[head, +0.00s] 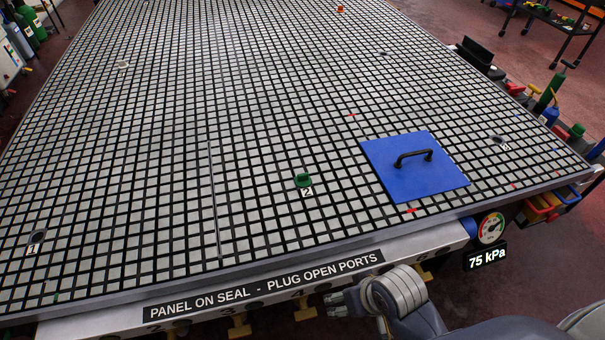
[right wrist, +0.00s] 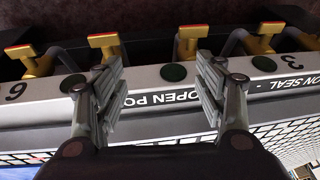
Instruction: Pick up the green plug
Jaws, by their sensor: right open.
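The green plug (head: 303,180) sits on the gridded table top (head: 150,150), just behind the white number 2, left of a blue panel. My right gripper (head: 338,302) is low at the table's front edge, well in front of the plug and apart from it. In the right wrist view my right gripper (right wrist: 161,75) is open, with nothing between its fingers, facing the table's front side. The plug is not visible in that view. My left gripper is not in view.
The blue panel (head: 400,182) with a black handle (head: 413,157) lies right of the plug. A port marked 1 (head: 37,237) is at far left. Yellow valves (right wrist: 104,43) and dark green discs (right wrist: 173,72) line the table's front. The surface around the plug is clear.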

